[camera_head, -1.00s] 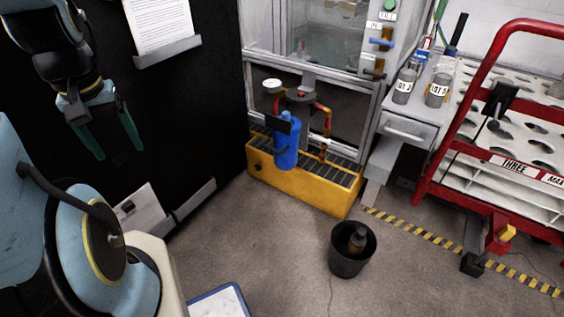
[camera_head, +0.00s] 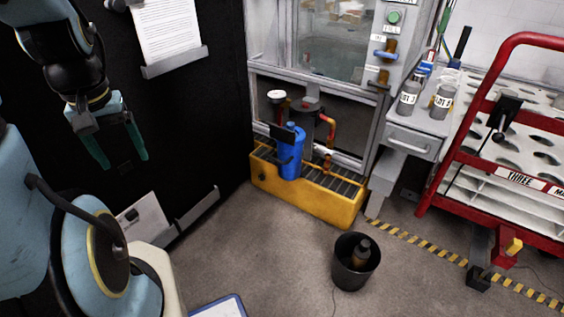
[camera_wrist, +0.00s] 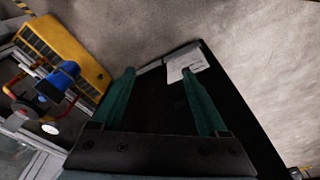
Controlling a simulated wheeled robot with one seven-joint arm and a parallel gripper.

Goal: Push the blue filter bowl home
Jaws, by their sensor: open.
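The blue filter bowl (camera_head: 291,156) stands upright among red and dark pipework, over the yellow grated tray (camera_head: 313,199). A black plate-like part covers some of its upper front. In the wrist view the blue bowl (camera_wrist: 58,80) shows at the left, near the yellow tray (camera_wrist: 62,45). My gripper (camera_head: 122,166) has its green fingers apart and nothing between them. It hangs at the upper left, in front of the black panel, well left of the bowl. In the wrist view the open fingers (camera_wrist: 158,78) point away from the bowl.
A dark bin (camera_head: 356,262) with a bottle inside stands on the floor before the tray. A red trolley (camera_head: 430,182) and a grey bench with labelled jars (camera_head: 409,98) stand at right. The black panel (camera_head: 205,110) is at left. Open floor lies between.

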